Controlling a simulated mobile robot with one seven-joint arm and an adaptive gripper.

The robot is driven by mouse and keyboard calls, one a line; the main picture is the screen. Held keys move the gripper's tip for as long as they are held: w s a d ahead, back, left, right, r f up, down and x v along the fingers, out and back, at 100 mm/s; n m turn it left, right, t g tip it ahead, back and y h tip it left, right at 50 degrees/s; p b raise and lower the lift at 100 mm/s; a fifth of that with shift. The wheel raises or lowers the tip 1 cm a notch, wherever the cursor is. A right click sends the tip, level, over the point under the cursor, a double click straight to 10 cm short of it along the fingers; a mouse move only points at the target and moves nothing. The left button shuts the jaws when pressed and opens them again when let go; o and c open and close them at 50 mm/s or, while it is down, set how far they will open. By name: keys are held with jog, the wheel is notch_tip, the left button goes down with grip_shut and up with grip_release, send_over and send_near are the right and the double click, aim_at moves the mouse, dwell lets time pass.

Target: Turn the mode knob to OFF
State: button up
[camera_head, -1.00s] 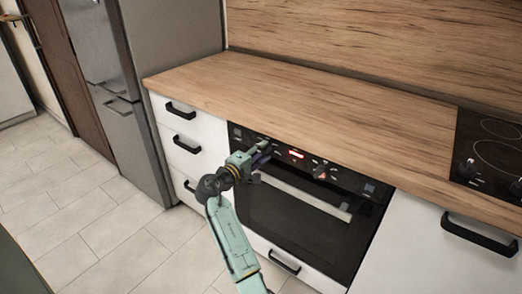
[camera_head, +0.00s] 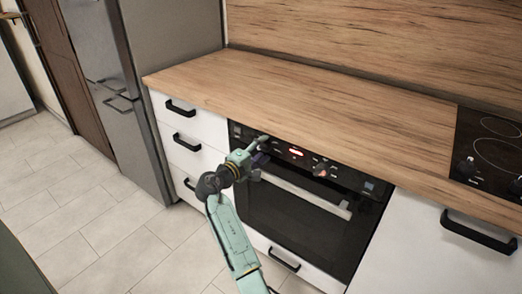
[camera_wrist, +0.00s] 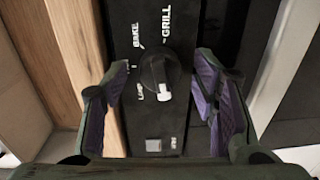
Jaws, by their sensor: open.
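The mode knob (camera_wrist: 158,72) is a dark round knob on the black control panel in the wrist view. Its white mark points to the lower side of the picture. White labels BAKE, GRILL and LAMP stand around it; small print lower on the panel is too blurred to read. My gripper (camera_wrist: 165,95) is open, with one purple-lined finger on each side of the knob in the picture. I cannot tell whether either finger touches it. In the head view my gripper (camera_head: 262,148) is at the left part of the oven panel and hides the knob.
The oven (camera_head: 290,225) has a lit red display (camera_head: 297,152), another knob (camera_head: 320,169) and a long door handle (camera_head: 305,195). The wooden countertop (camera_head: 270,95) overhangs above the panel. White drawers (camera_head: 190,140) stand to the left. Floor is free at the left.

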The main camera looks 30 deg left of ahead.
jog(key=s, duration=1.2)
jog(key=shift+a+r, duration=0.25)
jog(key=shift+r, duration=0.05)
